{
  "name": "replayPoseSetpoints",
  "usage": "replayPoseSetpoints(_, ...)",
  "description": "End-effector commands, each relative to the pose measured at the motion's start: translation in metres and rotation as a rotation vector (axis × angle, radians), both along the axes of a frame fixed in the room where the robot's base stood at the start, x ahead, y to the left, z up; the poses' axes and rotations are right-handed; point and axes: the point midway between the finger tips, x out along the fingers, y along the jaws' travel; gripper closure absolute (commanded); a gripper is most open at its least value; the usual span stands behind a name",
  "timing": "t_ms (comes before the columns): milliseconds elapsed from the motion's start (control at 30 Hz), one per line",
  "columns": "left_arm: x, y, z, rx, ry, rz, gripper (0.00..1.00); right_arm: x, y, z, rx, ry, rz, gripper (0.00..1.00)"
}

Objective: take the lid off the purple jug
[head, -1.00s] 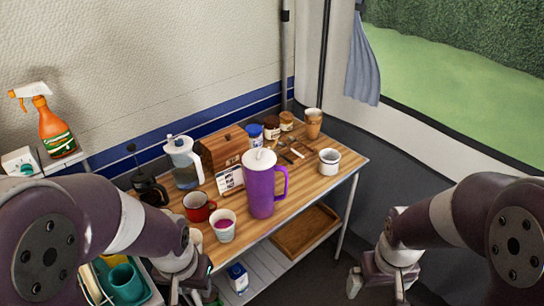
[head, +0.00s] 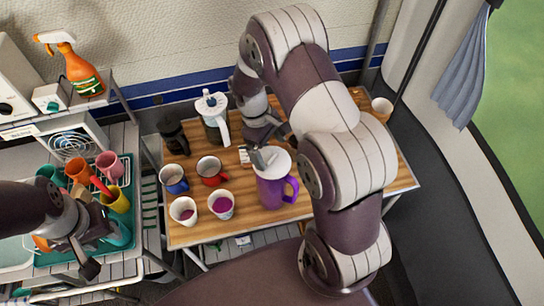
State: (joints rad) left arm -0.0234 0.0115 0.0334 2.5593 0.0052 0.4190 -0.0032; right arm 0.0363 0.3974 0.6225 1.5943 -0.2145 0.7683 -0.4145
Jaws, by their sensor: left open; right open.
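The purple jug (head: 270,193) stands upright on the wooden table (head: 290,222), its handle to the right. Its white lid (head: 275,166) is on top. My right arm reaches over the table from the right. My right gripper (head: 257,155) is open at the back left edge of the lid; its fingers partly overlap the lid in the picture, and I cannot tell whether they touch it. My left gripper (head: 66,257) is open and empty, over the teal dish rack (head: 119,240) at the left, well away from the jug.
A red mug (head: 211,172), a blue mug (head: 173,180) and two white cups (head: 222,205) stand left of the jug. A clear pitcher (head: 214,122) and a dark press (head: 174,136) stand behind. My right arm hides the table's back right. A spray bottle (head: 80,72) stands on a shelf.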

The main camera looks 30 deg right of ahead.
Motion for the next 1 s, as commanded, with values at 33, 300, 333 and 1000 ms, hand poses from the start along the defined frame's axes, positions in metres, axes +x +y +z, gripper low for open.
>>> replayPoseSetpoints(33,0.000,0.000,0.008,0.000,-0.001,0.000,0.57,-0.003,-0.001,-0.004,0.000,0.004,-0.001,0.00)
replayPoseSetpoints(300,0.000,0.000,0.009,0.000,0.000,0.000,0.57,-0.005,-0.003,-0.021,0.000,-0.002,-0.001,0.00)
replayPoseSetpoints(333,0.000,0.000,0.009,0.000,0.000,0.000,0.57,-0.005,-0.003,-0.021,0.000,-0.002,-0.001,0.00)
replayPoseSetpoints(1000,0.000,0.000,0.008,0.000,0.000,0.000,0.57,-0.006,-0.002,-0.023,0.001,0.002,-0.001,0.49)
